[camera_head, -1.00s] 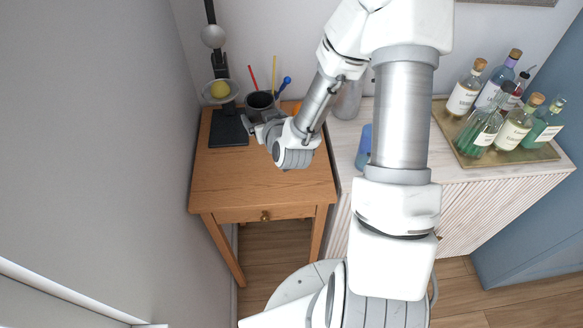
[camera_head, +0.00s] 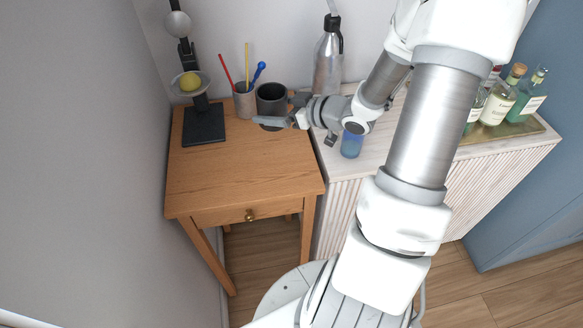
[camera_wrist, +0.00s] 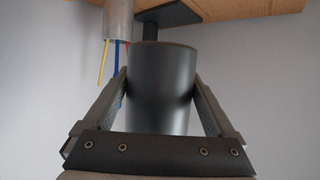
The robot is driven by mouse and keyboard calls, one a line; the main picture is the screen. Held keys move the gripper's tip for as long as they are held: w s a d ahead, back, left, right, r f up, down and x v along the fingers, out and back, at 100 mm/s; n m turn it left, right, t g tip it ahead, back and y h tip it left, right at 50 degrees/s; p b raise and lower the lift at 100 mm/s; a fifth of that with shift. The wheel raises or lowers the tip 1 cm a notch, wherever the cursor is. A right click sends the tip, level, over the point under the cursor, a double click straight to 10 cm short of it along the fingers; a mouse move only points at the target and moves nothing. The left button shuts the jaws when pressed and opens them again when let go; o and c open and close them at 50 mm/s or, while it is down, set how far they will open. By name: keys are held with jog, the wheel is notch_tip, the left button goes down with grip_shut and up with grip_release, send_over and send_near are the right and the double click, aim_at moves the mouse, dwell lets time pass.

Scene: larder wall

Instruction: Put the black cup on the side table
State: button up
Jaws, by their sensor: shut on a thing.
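The black cup (camera_head: 271,101) is a dark, open-topped cup over the back right part of the wooden side table (camera_head: 235,180). My gripper (camera_head: 274,112) reaches in from the right and is shut on the cup. In the wrist view, the two fingers press on opposite sides of the cup (camera_wrist: 161,90). That view is upside down, with the table top's edge (camera_wrist: 230,10) at the top and the cup's base apart from it in the picture. Whether the cup touches the table cannot be told.
A grey holder (camera_head: 244,103) with pencils and a blue spoon-like stick stands just left of the cup. A black stand (camera_head: 204,125) with a yellow ball is further left. A steel flask (camera_head: 328,60) and a blue glass (camera_head: 352,145) stand right. The table's front is clear.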

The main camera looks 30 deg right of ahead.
jog(key=shift+n+g+y, duration=0.4)
jog(key=shift+n+y, duration=0.2)
jog(key=s+d+f+b, duration=0.1)
jog(key=f, duration=0.3)
jog(key=s+f+b, duration=0.1)
jog(key=s+f, duration=0.1)
jog(key=f, duration=0.2)
jog(key=s+d+f+b, duration=0.1)
jog(key=f, duration=0.3)
jog(key=shift+s+d+f, duration=0.15)
jog(key=shift+d+f, duration=0.2)
jog(key=shift+f, duration=0.1)
jog(key=shift+f, duration=0.15)
jog(key=o, duration=1.4)
jog(key=shift+s+d+r, duration=0.15)
jog(key=shift+r, duration=0.2)
jog(key=p+v, duration=0.1)
jog(key=v, duration=1)
jog(key=shift+s+d, duration=0.15)
jog(key=shift+s, duration=0.15)
